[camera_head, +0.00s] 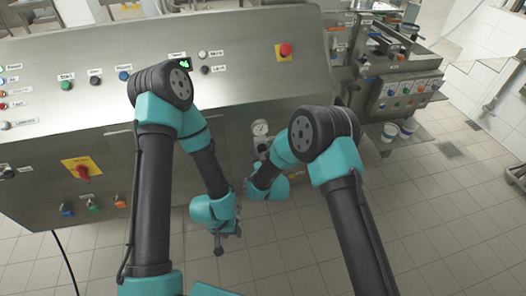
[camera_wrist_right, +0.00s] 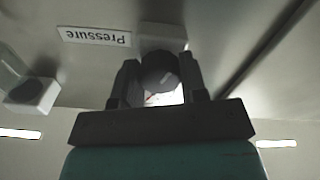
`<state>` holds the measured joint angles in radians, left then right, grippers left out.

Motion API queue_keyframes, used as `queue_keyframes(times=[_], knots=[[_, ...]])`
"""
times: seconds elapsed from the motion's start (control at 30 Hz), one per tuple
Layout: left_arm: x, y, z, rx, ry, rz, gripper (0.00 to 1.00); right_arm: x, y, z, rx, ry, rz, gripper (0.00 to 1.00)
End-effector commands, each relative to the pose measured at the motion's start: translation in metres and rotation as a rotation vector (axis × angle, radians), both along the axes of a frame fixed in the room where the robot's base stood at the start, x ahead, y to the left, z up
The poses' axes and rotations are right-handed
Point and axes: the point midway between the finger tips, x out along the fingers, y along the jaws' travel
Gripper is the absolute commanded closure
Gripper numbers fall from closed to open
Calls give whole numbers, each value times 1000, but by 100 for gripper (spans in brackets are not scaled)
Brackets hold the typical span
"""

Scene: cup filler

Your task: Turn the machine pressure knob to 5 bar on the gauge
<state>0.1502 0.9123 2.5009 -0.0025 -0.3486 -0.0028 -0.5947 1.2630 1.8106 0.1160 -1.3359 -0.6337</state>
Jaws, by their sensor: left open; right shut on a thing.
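The round pressure gauge (camera_head: 260,128) with a white face is on the machine's lower front in the head view. It is too small there to read. The dark round pressure knob (camera_wrist_right: 158,72) shows in the right wrist view, beside an upside-down "Pressure" label (camera_wrist_right: 95,36). My right gripper (camera_wrist_right: 160,78) has one finger on each side of the knob and is shut on it. In the head view the right gripper is below the gauge and the knob is not clearly visible. My left gripper (camera_head: 218,247) is open and empty, lower and to the left, apart from the machine.
The steel machine panel (camera_head: 235,65) carries several buttons, a red emergency stop (camera_head: 286,50) on yellow and a red switch (camera_head: 83,172). Another machine (camera_head: 395,85) stands at the right. Tiled floor is clear below. A pale block (camera_wrist_right: 32,95) is left of the knob.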

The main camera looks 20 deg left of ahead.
Motion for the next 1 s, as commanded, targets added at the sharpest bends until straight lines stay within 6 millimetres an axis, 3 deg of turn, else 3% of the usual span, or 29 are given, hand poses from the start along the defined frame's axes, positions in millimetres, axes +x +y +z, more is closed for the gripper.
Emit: queue_keyframes(times=[0.7,1.0], knots=[[0,0,0,0,0,0,57,0,0,0,-391,-217,0,84],[0,0,0,0,0,0,57,0,0,0,-478,-265,0,84]])
